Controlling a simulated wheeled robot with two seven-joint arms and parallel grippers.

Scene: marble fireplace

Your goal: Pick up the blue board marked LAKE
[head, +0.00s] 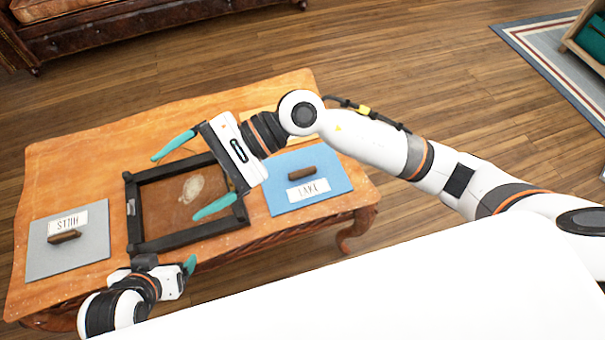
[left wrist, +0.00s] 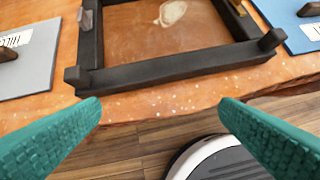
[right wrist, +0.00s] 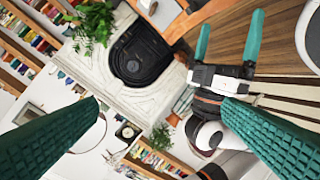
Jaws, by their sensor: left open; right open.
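The blue board (head: 331,171) lies flat on the right end of the wooden table. A corner of the board (left wrist: 281,14) shows at the top right of the left wrist view. My right gripper (head: 177,186) is open and empty above the dark frame, left of the blue board. My left gripper (head: 181,272) is open at the table's front edge, below the frame; one fingertip shows clearly. In the left wrist view its open fingers (left wrist: 162,105) hold nothing.
A dark frame (head: 188,237) with a brown panel lies mid-table (head: 100,155). A grey board (head: 90,245) with label and handle lies at the left end. The right wrist view shows the white fireplace (right wrist: 135,98) and my left gripper.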

